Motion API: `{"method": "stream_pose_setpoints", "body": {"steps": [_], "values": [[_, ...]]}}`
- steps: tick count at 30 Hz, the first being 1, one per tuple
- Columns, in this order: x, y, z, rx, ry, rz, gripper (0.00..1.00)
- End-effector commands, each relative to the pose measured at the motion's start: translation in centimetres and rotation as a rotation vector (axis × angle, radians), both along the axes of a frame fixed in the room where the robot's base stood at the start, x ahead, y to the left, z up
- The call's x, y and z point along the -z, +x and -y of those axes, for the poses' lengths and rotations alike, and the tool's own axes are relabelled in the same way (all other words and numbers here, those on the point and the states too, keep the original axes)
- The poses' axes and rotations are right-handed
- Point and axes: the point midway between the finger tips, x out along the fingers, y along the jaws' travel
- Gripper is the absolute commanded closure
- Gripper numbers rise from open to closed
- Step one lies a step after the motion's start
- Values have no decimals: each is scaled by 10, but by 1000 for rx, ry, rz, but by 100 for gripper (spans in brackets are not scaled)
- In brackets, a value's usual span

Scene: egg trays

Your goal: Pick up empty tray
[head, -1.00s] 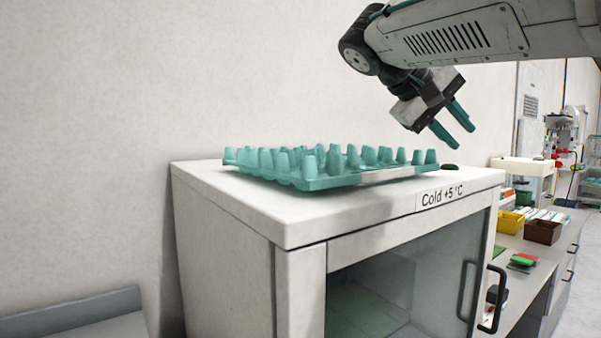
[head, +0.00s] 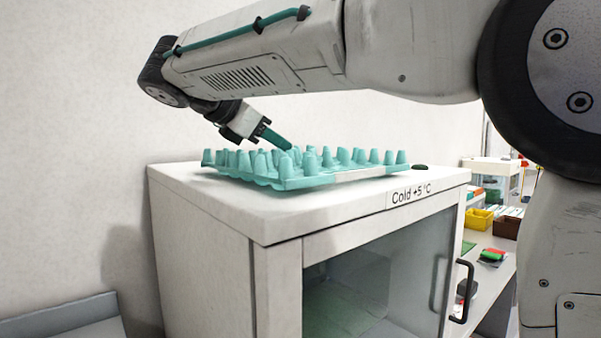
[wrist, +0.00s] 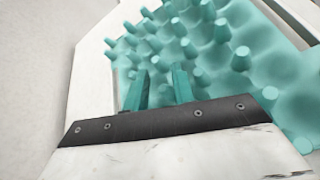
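The empty tray (head: 335,177) is teal, with rows of raised cones and no eggs in view. It lies on top of the white cabinet marked "Cold +5 °C", and it fills much of the wrist view (wrist: 205,45). My gripper (head: 286,143) reaches in from above, with its teal fingers pointing down over the tray's far side. In the wrist view the two fingers (wrist: 160,85) stand apart with a gap between them and nothing clearly held. I cannot tell whether the fingertips touch the tray.
The white cabinet (head: 210,202) has a glass door with a dark handle (head: 461,290). A small dark green object (head: 420,168) lies on its top, right of the tray. A wall rises close behind. A bench with a yellow bin (head: 478,219) and a brown bin (head: 506,227) is at right.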

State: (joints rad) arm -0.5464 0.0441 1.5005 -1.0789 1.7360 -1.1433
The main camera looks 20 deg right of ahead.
Motion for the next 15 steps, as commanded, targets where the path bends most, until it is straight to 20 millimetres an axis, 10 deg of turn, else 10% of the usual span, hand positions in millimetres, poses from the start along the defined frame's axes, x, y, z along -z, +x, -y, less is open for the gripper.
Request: {"method": "stream_pose_setpoints", "body": {"steps": [15], "values": [[27, 23, 52, 4, 2, 3, 74]]}}
